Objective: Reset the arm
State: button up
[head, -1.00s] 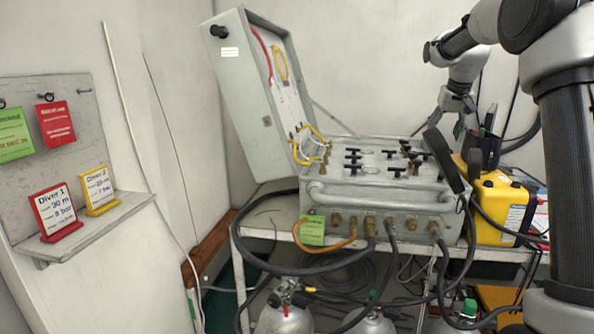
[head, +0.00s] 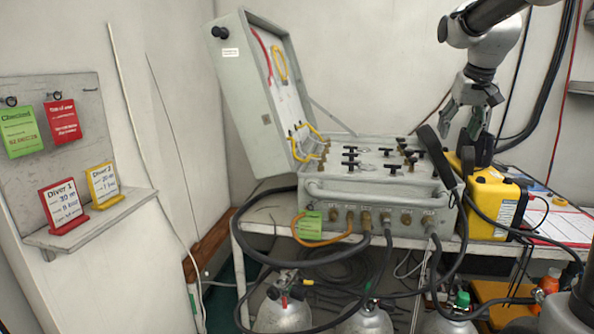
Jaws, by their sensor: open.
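My gripper (head: 466,122) shows at the upper right in the head view, at the end of my arm. It points down with its fingers apart and nothing visible between them. It is above and behind the yellow box (head: 490,205), to the right of the grey air panel (head: 380,195). The panel's lid stands open at its left, and black valve handles show on its top. Whether the fingers touch the dark object below them cannot be told.
A shelf board (head: 95,220) at left holds the red Diver 1 sign (head: 64,207) and yellow Diver 2 sign (head: 103,186). Green (head: 20,131) and red (head: 63,121) tags hang above. Hoses and gas cylinders (head: 283,315) are below the panel. A clipboard (head: 563,225) lies at right.

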jog(key=s+a+f, duration=0.1)
jog(key=s+f, duration=0.2)
jog(key=s, duration=0.7)
jog(key=s+a+f+n, duration=0.1)
jog(key=s+a+f, duration=0.1)
jog(key=s, duration=0.9)
jog(key=s+a+f, duration=0.2)
jog(key=s+f, duration=0.3)
jog(key=s, duration=0.5)
jog(key=shift+s+n+y, duration=0.3)
jog(key=shift+s, duration=0.05)
jog(key=shift+r, duration=0.1)
